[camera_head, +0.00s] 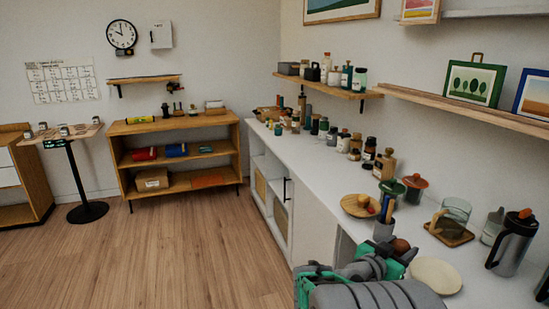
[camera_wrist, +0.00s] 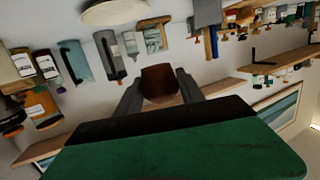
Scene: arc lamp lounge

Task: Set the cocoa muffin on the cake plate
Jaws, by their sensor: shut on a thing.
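The dark brown cocoa muffin (camera_wrist: 159,80) is between the two grey fingers of my gripper (camera_wrist: 158,88) in the wrist view. My gripper is shut on it. In the head view the muffin (camera_head: 401,246) shows just above my gripper (camera_head: 392,256), partly hidden by it. A pale cream round plate (camera_head: 436,276), which looks like the cake plate, lies on the white counter to the right of my gripper. It looks empty. Part of it also shows at the top edge of the wrist view (camera_wrist: 114,13). The muffin appears apart from the plate.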

